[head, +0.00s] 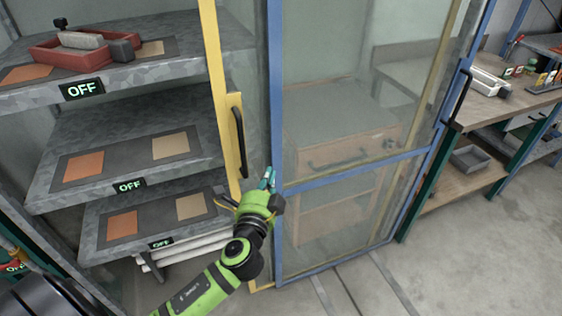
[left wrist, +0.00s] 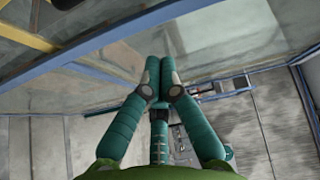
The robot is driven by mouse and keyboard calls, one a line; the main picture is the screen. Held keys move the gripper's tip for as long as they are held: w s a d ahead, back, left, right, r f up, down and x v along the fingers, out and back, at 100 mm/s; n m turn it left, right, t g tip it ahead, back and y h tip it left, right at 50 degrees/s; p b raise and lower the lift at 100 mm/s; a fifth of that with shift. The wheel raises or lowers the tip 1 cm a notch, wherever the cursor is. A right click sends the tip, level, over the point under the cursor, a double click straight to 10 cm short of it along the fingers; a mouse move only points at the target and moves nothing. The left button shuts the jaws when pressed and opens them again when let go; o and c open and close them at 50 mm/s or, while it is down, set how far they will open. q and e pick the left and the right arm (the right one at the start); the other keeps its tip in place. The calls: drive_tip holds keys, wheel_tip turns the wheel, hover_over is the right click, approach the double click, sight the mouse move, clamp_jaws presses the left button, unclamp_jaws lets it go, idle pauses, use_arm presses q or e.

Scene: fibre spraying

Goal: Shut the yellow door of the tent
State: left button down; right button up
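The yellow door (head: 216,60) of the tent has a glass pane and a black upright handle (head: 238,140) on its yellow edge. Most of it appears to lie behind the blue-framed door (head: 276,120), and shelves show openly to its left. My left gripper (head: 268,178) is low beside the yellow edge, below and right of the handle, and looks close to the blue frame. Whether it touches either cannot be told. In the left wrist view the fingers of the left gripper (left wrist: 160,68) are together, with nothing seen between them. My right gripper is not in view.
Grey shelves (head: 120,125) with orange and tan patches and OFF signs fill the left. A red tray (head: 80,48) sits on the top one. A wooden drawer unit (head: 345,140) shows behind the glass. A workbench (head: 500,100) stands at right. The floor at lower right is clear.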

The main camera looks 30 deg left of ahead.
use_arm(q)
drive_tip(key=w+a+y+p, duration=0.1)
drive_tip(key=w+a+p, duration=0.3)
drive_tip(key=a, duration=0.3)
drive_tip(key=shift+f+g+y, duration=0.3)
idle(0.3)
drive_tip(key=shift+w, duration=0.15)
